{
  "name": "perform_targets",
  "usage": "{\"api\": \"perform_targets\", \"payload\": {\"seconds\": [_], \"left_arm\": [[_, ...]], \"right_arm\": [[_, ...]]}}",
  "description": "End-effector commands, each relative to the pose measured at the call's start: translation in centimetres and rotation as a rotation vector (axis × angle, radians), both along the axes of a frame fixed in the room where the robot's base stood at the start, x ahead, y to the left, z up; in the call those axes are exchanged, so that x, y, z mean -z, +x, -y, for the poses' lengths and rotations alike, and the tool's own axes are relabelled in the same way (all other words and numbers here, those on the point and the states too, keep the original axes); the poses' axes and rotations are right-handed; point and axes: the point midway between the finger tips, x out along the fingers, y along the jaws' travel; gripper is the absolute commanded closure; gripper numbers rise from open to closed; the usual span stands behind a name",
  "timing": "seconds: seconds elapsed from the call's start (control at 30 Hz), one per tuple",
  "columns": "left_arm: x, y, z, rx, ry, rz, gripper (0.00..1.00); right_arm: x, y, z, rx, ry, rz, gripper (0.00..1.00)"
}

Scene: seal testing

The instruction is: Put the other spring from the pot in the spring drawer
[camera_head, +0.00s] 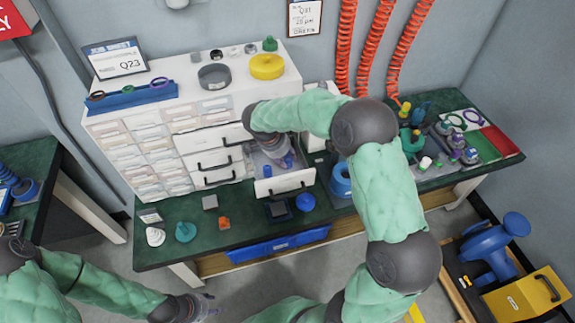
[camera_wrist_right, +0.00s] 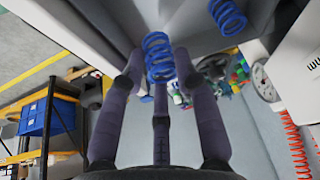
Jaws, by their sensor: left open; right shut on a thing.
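My right gripper (camera_head: 281,158) reaches down into an open drawer (camera_head: 284,183) of the white cabinet. In the right wrist view its fingers (camera_wrist_right: 160,65) are closed around a blue spring (camera_wrist_right: 158,58). Another blue spring (camera_wrist_right: 228,17) lies in the drawer beside it, apart from the fingers. In the head view small blue pieces show in the drawer, partly hidden by the gripper. My left gripper (camera_head: 200,303) is open and empty, low in front of the bench. I cannot tell which thing is the pot.
The white cabinet (camera_head: 160,150) has other drawers shut to the left. A blue ball-like part (camera_head: 305,202), an orange piece (camera_head: 224,223) and a teal part (camera_head: 186,232) stand on the green bench (camera_head: 165,257). A blue ring-like part (camera_head: 341,180) stands right of the drawer.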

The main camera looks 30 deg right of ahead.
Motion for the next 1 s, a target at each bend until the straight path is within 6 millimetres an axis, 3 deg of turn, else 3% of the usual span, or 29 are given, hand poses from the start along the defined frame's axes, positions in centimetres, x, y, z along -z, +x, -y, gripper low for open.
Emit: {"api": "perform_targets", "payload": {"seconds": [0.33,0.77,0.8,0.83,0.87,1.0], "left_arm": [[1.9,0.0,0.0,0.000,0.000,0.000,0.56],[2.2,0.0,0.0,0.000,0.000,0.000,0.56],[2.1,0.0,0.0,0.000,0.000,0.000,0.56],[2.1,0.0,0.0,0.000,0.000,0.000,0.56],[2.1,0.0,0.0,0.000,0.000,0.000,0.56],[2.1,0.0,0.0,0.000,0.000,0.000,0.56]], "right_arm": [[4.0,0.4,0.6,-0.001,0.001,-0.003,0.99],[4.3,0.4,0.6,-0.001,0.000,0.000,0.99],[4.3,0.4,0.6,-0.001,0.000,-0.001,0.60],[4.2,0.4,0.6,-0.001,0.000,-0.001,0.52],[4.2,0.4,0.6,-0.001,0.000,-0.001,0.45],[4.2,0.4,0.6,-0.001,0.000,-0.001,0.45]]}}
